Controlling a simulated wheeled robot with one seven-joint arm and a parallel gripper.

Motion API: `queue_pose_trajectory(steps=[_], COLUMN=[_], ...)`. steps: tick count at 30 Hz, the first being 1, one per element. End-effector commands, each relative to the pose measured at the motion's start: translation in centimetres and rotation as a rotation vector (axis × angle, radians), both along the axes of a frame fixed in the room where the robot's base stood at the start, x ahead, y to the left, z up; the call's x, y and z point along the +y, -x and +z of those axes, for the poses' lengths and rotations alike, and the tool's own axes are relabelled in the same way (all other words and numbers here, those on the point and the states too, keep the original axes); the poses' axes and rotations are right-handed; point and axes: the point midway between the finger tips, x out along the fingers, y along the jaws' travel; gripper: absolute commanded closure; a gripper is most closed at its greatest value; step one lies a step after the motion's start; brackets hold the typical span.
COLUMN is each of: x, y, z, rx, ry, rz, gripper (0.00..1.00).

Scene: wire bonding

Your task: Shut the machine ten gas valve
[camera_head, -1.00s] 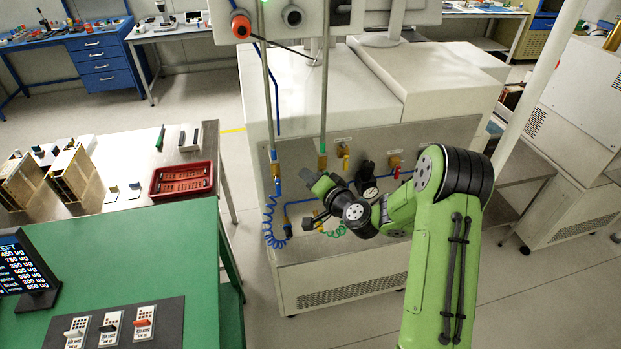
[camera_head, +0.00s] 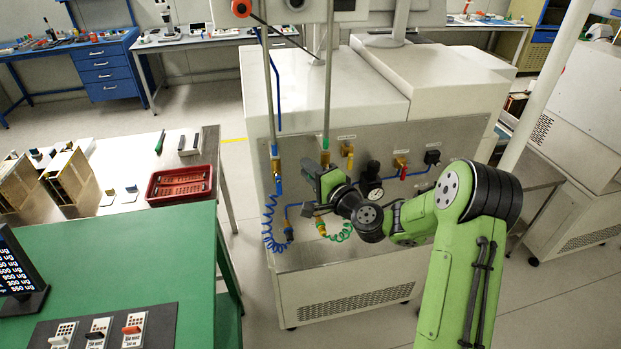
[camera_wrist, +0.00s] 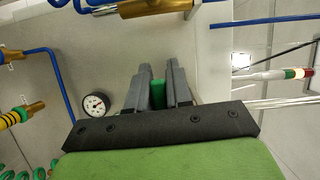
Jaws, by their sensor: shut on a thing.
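The machine's grey valve panel (camera_head: 380,140) is in the middle of the head view. A brass valve body (camera_head: 325,158) sits under a vertical pipe with a green band. My gripper (camera_head: 308,180) is in front of the panel, just below and left of this brass body. In the wrist view my gripper's grey fingers (camera_wrist: 157,82) are shut on a narrow green piece (camera_wrist: 158,96), likely a valve handle. Its link to the valve is hidden. A yellow-handled valve (camera_head: 348,160) and a red-handled valve (camera_head: 402,171) are to the right. I cannot read the labels.
A round gauge (camera_head: 375,192) is beside my wrist, and also shows in the wrist view (camera_wrist: 95,104). A blue coiled hose (camera_head: 270,225) and a green coiled hose (camera_head: 340,233) hang nearby. A green-topped table (camera_head: 120,255) stands at left; floor between is open.

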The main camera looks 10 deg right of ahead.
Motion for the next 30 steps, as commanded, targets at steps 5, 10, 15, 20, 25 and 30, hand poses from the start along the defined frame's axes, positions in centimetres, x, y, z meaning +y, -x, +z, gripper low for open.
queue_pose_trajectory(steps=[5,10,15,20,25,30], x=[-0.04,-0.04,-0.03,-0.02,-0.02,-0.01], y=[0.00,0.01,0.01,0.02,0.01,0.01], z=[0.07,0.21,0.26,0.27,0.28,0.28], rx=[0.002,0.002,0.003,0.003,0.002,0.002], ry=[-0.053,-0.074,-0.077,-0.077,-0.076,-0.075], rz=[-0.001,-0.001,-0.001,-0.001,0.000,0.000], gripper=[1.00,1.00,1.00,1.00,0.60,0.60])
